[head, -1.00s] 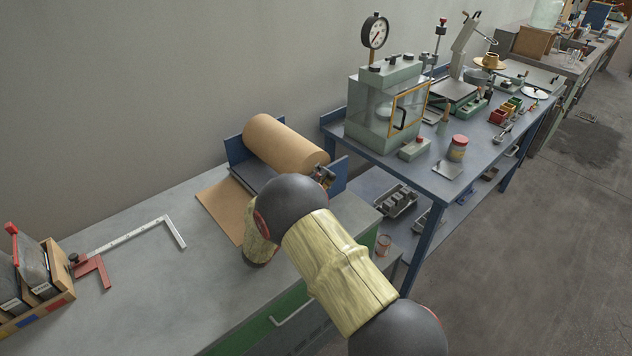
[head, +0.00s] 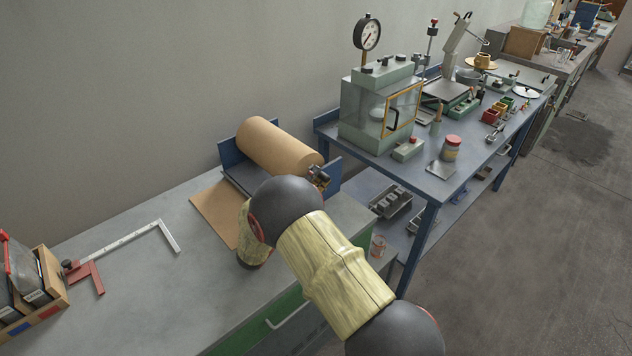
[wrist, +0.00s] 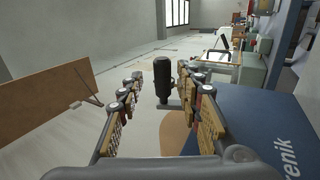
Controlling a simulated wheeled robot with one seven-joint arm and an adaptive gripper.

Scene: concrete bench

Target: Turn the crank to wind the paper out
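The brown paper roll (head: 275,147) lies in a blue holder (head: 230,152) at the back of the bench, with a flat paper sheet (head: 213,213) drawn out in front. In the wrist view a black upright crank handle (wrist: 163,80) stands between the fingers of my gripper (wrist: 160,88). The fingers are apart, with a gap on the handle's left and a narrower one on its right. The blue side panel (wrist: 255,130) is close on the right. In the head view my gripper is small by the roll's right end, partly hidden by my arm; the crank cannot be made out there.
A white-and-red square (head: 130,235) and a box of folders (head: 38,300) lie on the bench's left. A blue table (head: 440,185) with a glass-fronted cabinet (head: 378,108) stands to the right. The bench's middle is clear.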

